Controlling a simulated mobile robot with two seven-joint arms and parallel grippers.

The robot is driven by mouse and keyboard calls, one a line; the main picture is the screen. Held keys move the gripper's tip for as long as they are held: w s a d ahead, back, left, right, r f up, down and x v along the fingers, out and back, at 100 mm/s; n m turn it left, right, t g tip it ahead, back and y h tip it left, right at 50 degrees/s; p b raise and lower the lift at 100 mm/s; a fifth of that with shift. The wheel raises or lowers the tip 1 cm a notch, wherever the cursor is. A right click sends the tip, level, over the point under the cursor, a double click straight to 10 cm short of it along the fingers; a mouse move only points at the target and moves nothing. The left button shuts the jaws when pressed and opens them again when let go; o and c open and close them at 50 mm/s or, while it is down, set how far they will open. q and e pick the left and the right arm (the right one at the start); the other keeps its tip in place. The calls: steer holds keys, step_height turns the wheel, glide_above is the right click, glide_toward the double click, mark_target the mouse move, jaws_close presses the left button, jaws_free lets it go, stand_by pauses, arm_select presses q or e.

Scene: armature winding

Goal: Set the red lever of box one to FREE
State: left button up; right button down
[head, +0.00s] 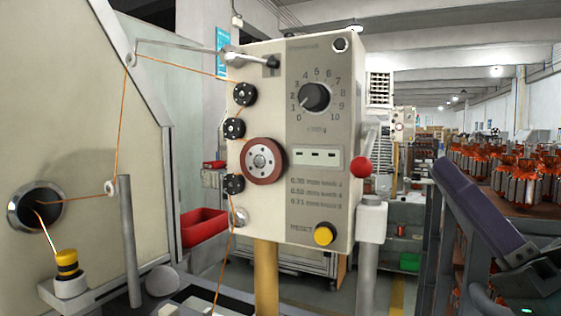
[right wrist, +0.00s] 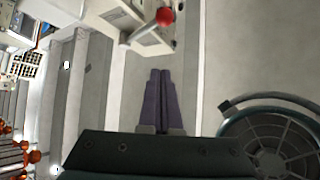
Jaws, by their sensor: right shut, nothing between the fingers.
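Box one (head: 318,110) is a beige tension box with a dial, facing me in the middle of the head view. Its lever has a red ball knob (head: 361,167) at the box's right side. The red knob also shows at the top of the right wrist view (right wrist: 164,16), at the end of a pale arm. My right gripper (head: 447,172) has purple fingers and is to the right of the knob, apart from it. In the wrist view its fingers (right wrist: 161,74) are together and empty, with a gap between their tips and the knob. My left gripper is not in view.
A yellow button (head: 324,235) is low on the box front. Orange wire runs over guide rollers (head: 234,128) on its left. A grey post (head: 370,225) stands below the knob. Orange-wound armatures (head: 520,170) fill a rack at the right. A red bin (head: 204,226) is behind left.

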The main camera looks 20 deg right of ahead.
mark_target(367, 146)
steer(key=p+x, duration=0.2)
steer(key=x, duration=0.4)
steer(key=a+f, duration=0.2)
steer(key=a, duration=0.1)
steer(key=shift+w+f, duration=0.35)
steer(key=shift+w, duration=0.05)
